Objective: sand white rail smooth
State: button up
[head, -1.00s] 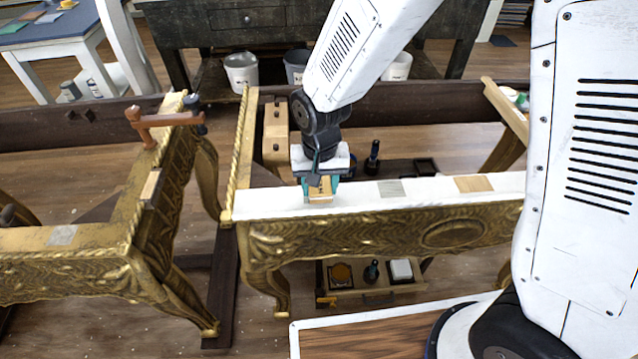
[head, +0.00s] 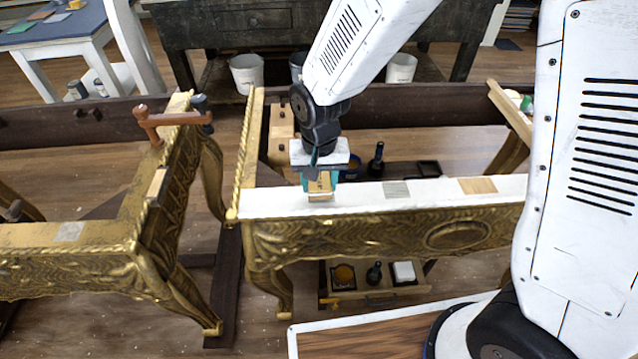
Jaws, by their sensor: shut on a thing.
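The white rail (head: 428,193) is the flat top of the gilt console's carved front, running left to right in the head view. My gripper (head: 320,180) points down over its left part and is shut on a tan sanding block (head: 320,188). The block's lower edge is at the rail's white surface; I cannot tell for certain whether it touches. My wrist hides part of the block and the fingertips. A grey patch (head: 396,190) and a bare wood patch (head: 477,185) show on the rail, right of the block.
A second gilt section (head: 165,215) stands at left, with a brown clamp (head: 165,120) on it. A low tray (head: 375,290) of tools sits beneath the rail. Dark bottles (head: 376,160) stand behind it. Buckets (head: 246,72) stand at the back under a dark bench.

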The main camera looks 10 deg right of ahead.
aim_at(324, 180)
jog(key=shift+r, duration=3.05)
jog(key=shift+d, duration=0.15)
jog(key=shift+d+f, duration=0.15)
jog(key=shift+d, duration=0.25)
jog(key=shift+s+f, duration=0.1)
jog(key=shift+f, duration=0.05)
jog(key=shift+a+f, duration=0.2)
jog(key=shift+f, duration=0.7)
jog(key=shift+a+f, duration=0.2)
jog(key=shift+f, duration=0.65)
jog(key=shift+a+f, duration=0.2)
jog(key=shift+f, duration=0.7)
jog(key=shift+f, duration=1)
